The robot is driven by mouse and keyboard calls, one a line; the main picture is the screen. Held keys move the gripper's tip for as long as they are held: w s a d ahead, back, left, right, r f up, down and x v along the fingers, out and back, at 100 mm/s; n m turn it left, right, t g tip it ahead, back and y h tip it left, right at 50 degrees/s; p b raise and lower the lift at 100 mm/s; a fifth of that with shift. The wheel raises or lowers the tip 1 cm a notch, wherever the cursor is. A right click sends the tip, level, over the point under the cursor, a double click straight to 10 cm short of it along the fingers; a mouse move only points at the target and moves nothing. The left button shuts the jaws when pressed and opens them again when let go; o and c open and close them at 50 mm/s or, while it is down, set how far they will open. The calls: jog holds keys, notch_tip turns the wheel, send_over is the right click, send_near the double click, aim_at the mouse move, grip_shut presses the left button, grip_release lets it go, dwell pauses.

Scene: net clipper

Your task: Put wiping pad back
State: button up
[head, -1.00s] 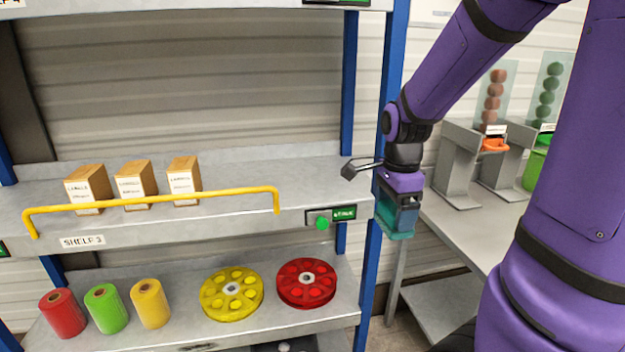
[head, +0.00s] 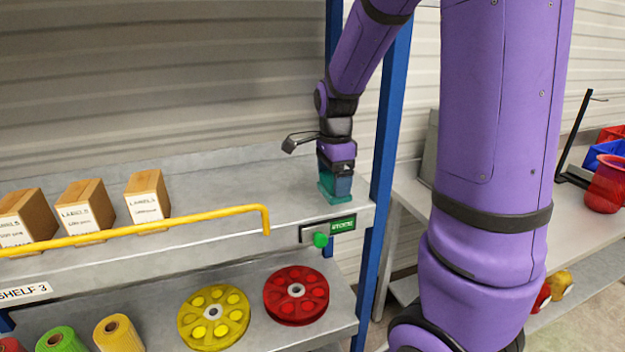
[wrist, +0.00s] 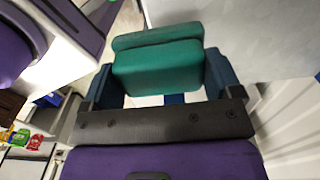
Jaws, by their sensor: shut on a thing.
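The wiping pad (head: 329,197) is a teal-green block at the right end of the upper shelf (head: 235,195), just behind the green-labelled sign. It looks to be at the shelf surface; I cannot tell whether it touches. My gripper (head: 337,187) points down over it and is shut on it. In the wrist view the green pad (wrist: 158,68) sits between the two dark blue fingers of my gripper (wrist: 165,85). The fingers hide its sides.
A yellow rail (head: 150,228) runs along the shelf front, left of the pad. Small label boxes (head: 147,197) stand behind it. A green button (head: 320,240) and sign (head: 342,225) are at the front edge. A blue post (head: 388,120) rises close on the right.

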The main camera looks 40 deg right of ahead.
jog(key=w, duration=0.8)
jog(key=shift+w+d+f, duration=0.15)
jog(key=shift+d+f, duration=0.15)
jog(key=shift+f, duration=0.1)
jog(key=shift+w+f, duration=0.2)
jog(key=shift+f, duration=0.1)
notch_tip(320, 180, down, 3)
jog(key=o, duration=0.7)
jog(key=shift+r, duration=0.1)
notch_tip(320, 180, up, 7)
jog(key=s+a+r+n+t, duration=0.3)
jog(key=s+a+r+n, duration=0.5)
jog(key=s+r+n, duration=0.4)
jog(key=s+a+n, duration=0.1)
jog(key=s+n, duration=0.2)
jog(key=s, duration=0.2)
jog(key=s+a+n+t, duration=0.1)
jog(key=s+a+n, duration=0.1)
jog(key=s+n, duration=0.1)
jog(key=s+a+n+t, duration=0.1)
jog(key=s+a+n, duration=0.1)
jog(key=s, duration=0.4)
jog(key=shift+s+f+n, duration=0.15)
jog(key=shift+s+n, duration=0.15)
jog(key=shift+n, duration=0.3)
